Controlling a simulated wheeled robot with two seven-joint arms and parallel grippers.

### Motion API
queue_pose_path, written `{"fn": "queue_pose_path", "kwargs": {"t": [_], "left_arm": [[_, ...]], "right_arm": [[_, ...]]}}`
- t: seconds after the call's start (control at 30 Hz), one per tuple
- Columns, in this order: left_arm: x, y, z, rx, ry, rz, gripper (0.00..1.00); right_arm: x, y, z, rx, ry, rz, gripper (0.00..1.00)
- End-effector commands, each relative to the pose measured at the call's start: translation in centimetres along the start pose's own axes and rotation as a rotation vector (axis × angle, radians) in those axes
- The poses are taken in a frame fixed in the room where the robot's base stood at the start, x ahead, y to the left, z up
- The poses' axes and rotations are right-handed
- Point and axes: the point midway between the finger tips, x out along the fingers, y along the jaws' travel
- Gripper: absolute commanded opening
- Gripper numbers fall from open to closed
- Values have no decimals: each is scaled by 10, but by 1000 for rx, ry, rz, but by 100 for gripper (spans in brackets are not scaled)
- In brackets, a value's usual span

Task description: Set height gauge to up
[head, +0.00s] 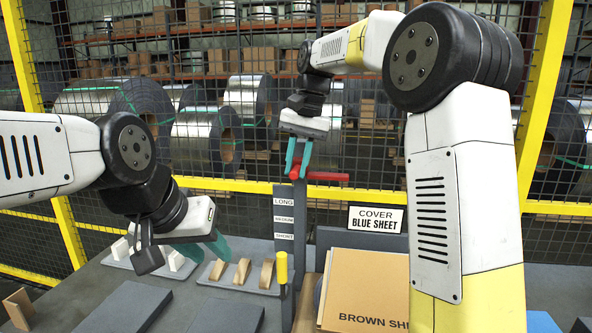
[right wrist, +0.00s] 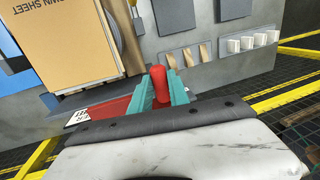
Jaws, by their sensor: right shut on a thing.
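The height gauge appears to be the dark upright post (head: 301,222) with a red crossbar (head: 328,177) near its top. The crossbar sticks out to the right, high above the bench. My right gripper (head: 299,160) reaches down from above, its teal fingers shut on the red grip. In the right wrist view the red grip (right wrist: 159,84) stands between the fingers, and part of the red bar (right wrist: 108,108) shows beside them. My left gripper (head: 203,247) hangs low over the bench, open and empty, its fingers apart.
A panel labelled LONG, MEDIUM, SHORT (head: 284,219) stands beside the post, with a yellow handle (head: 282,267) below it. Wood and white wedges line the bench; a mesh fence stands behind.

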Motion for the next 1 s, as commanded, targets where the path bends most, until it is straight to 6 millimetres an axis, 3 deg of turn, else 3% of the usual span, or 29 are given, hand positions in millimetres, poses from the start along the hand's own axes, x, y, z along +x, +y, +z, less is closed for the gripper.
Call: {"fn": "queue_pose_path", "kwargs": {"t": [0.13, 0.17, 0.27, 0.67, 1.0], "left_arm": [[0, 0, 0, 0, 0, 0, 36], [0, 0, 0, 0, 0, 0, 36], [0, 0, 0, 0, 0, 0, 36], [0, 0, 0, 0, 0, 0, 36], [0, 0, 0, 0, 0, 0, 36]], "right_arm": [[-8, -1, -2, 0, 17, -12, 0], [-8, -2, -1, 0, 18, -12, 24], [-8, -2, -1, 0, 16, -12, 43], [-11, -1, -1, 0, 11, -8, 43], [-65, -1, -1, 0, 14, -10, 43]]}}
